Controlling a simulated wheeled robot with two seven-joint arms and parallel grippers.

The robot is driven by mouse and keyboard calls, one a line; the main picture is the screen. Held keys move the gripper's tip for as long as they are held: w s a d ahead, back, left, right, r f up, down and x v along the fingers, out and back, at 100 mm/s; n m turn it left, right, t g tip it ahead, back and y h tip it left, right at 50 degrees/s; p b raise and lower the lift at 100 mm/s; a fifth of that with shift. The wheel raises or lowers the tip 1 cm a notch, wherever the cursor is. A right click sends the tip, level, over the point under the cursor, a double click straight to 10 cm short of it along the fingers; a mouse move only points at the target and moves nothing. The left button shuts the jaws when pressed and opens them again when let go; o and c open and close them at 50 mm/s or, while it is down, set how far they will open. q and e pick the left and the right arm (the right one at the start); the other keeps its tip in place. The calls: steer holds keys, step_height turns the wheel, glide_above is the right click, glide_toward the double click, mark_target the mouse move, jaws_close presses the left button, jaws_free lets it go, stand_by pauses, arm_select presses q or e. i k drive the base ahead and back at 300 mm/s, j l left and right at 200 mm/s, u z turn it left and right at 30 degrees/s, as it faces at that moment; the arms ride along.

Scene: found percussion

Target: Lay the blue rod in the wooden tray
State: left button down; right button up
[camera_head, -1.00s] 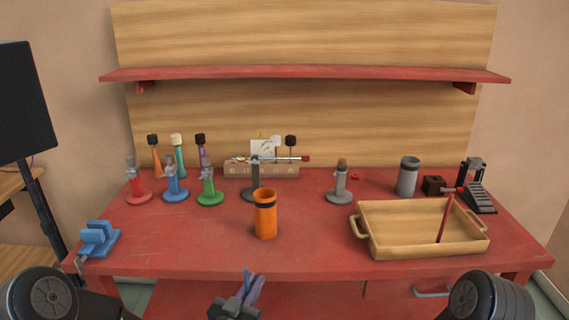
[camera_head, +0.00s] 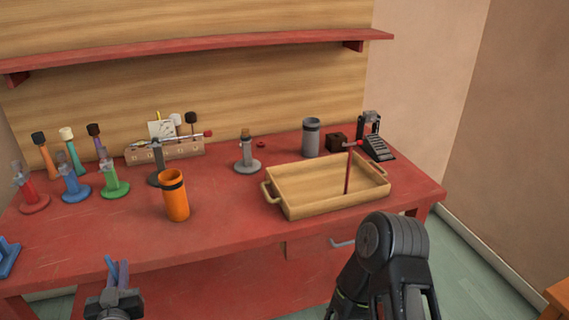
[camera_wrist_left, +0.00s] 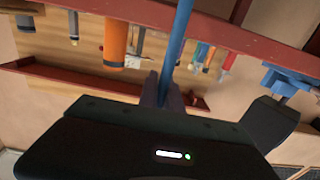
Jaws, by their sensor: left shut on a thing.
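The wooden tray (camera_head: 335,204) sits at the right part of the red table, with a handle at each end. A dark red rod (camera_head: 348,175) stands tilted inside it. My left gripper (camera_head: 118,272) is in front of the table's front edge, well to the left of the tray. In the left wrist view its fingers are shut on the blue rod (camera_wrist_left: 180,38), which runs up out of the picture. In the head view the rod is hard to tell from the bluish fingers. My right gripper is out of view; only my right arm shows.
An orange cup (camera_head: 175,197) stands left of the tray on the red table (camera_head: 110,235). Behind are a grey stand (camera_head: 247,155), a grey cup (camera_head: 311,138) and a black pedal (camera_head: 377,145). Coloured stands line the left. Table between orange cup and tray is clear.

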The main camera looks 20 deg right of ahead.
mark_target(315, 173)
steer(key=z, duration=2.45)
steer(key=k+j, duration=0.1)
steer(key=j, duration=0.2)
steer(key=k+j, duration=0.1)
steer(key=j, duration=0.2)
steer(key=k+j, duration=0.1)
steer(key=j, duration=0.2)
